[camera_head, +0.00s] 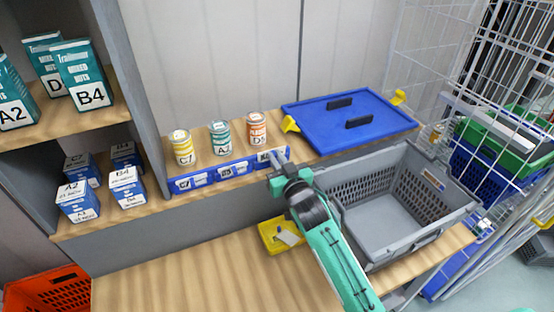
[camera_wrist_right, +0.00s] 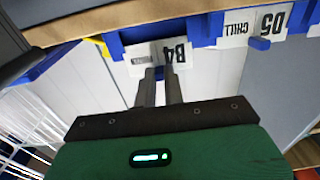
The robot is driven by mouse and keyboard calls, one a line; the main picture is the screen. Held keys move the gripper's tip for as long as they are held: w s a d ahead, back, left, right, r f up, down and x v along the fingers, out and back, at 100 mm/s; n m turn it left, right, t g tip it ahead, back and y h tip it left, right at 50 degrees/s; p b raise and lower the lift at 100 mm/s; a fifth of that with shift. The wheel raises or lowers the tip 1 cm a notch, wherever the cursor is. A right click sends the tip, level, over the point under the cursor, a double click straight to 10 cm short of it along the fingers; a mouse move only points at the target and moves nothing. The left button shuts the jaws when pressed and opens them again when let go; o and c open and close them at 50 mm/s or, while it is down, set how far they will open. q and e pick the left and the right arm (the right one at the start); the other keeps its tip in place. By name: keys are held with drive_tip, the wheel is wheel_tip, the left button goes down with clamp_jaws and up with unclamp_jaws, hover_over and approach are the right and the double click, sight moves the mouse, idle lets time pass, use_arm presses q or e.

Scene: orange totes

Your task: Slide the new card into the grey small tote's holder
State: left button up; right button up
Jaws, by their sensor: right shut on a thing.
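The grey small tote (camera_head: 348,232) stands open and empty at the right of the bench. A small label area, likely its holder (camera_head: 433,181), shows on its inner far wall. My right gripper (camera_head: 277,166) reaches the right end of the blue card rack (camera_head: 215,170) on the shelf edge. In the right wrist view its fingers (camera_wrist_right: 161,74) are shut on a white card marked B4 (camera_wrist_right: 178,55), which shows upside down there. The card is still at the blue rack; I cannot tell whether it is clear of its slot. My left gripper is out of view.
Other cards, C7 (camera_head: 184,184) and D5 (camera_head: 228,172), sit in the rack. Three cans, one the D5 can (camera_head: 257,128), stand above it. A blue lid (camera_head: 320,133) lies behind the tote. A yellow bin (camera_head: 268,236) is beside my right arm. The bench front is clear.

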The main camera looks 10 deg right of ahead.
drive_tip(key=r+p, duration=0.3)
drive_tip(key=r, duration=0.1)
drive_tip(key=shift+s, duration=0.25)
drive_tip(key=shift+s+d, duration=0.1)
idle(0.4)
